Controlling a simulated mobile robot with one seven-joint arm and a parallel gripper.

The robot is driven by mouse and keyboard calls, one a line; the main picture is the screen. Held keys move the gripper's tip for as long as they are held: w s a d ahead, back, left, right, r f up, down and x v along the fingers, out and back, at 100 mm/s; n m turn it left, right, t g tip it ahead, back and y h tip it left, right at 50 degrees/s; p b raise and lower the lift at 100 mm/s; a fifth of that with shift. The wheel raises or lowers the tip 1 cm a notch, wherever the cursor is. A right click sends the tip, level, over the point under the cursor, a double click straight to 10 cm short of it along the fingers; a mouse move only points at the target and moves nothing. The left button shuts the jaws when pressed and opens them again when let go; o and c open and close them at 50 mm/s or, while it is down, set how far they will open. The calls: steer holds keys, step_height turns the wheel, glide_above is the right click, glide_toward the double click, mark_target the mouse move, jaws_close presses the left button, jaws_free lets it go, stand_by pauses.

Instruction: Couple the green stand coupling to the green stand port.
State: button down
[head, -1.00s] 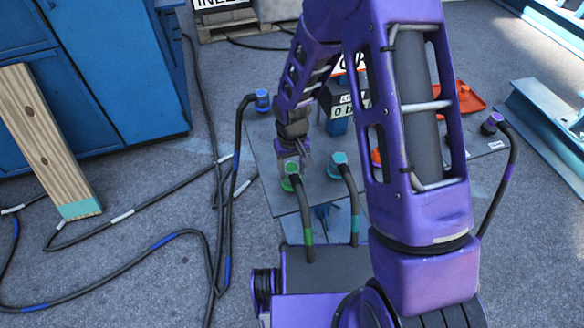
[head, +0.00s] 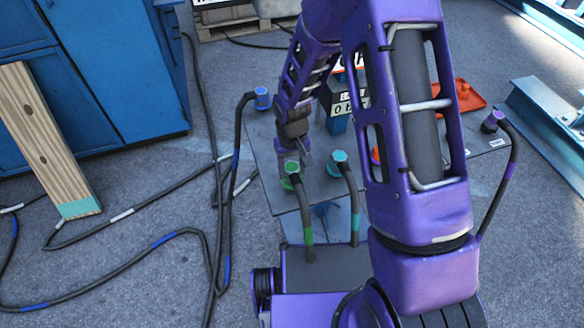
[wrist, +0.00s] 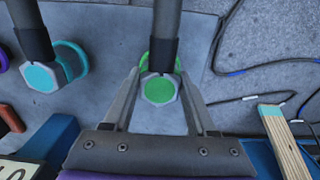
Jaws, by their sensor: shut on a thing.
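The green stand coupling (head: 291,167) is a hexagonal grey body with a green face, on the end of a dark hose with a green band (head: 308,237). In the wrist view the coupling (wrist: 160,89) is between the two fingers of my gripper (wrist: 161,100), which is shut on it. A green ring (wrist: 171,57) shows around and behind the coupling, low at the plate; I take it for the green stand port. In the head view green (head: 286,184) also shows just under the coupling. The coupling hides most of the ring, so I cannot tell whether they are fully seated.
A teal coupling (head: 338,156) on its own hose stands close to the right, at a teal ring (wrist: 72,58). A blue coupling (head: 262,98) and a purple one (head: 493,121) stand at the plate's (head: 262,150) sides. Hoses and a wooden plank (head: 40,140) lie left.

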steer(key=shift+f, duration=0.2)
steer(key=shift+c, duration=0.6)
jaws_free()
step_height(320, 180, up, 18)
steer(key=p, duration=0.3)
steer(key=shift+f, duration=0.25)
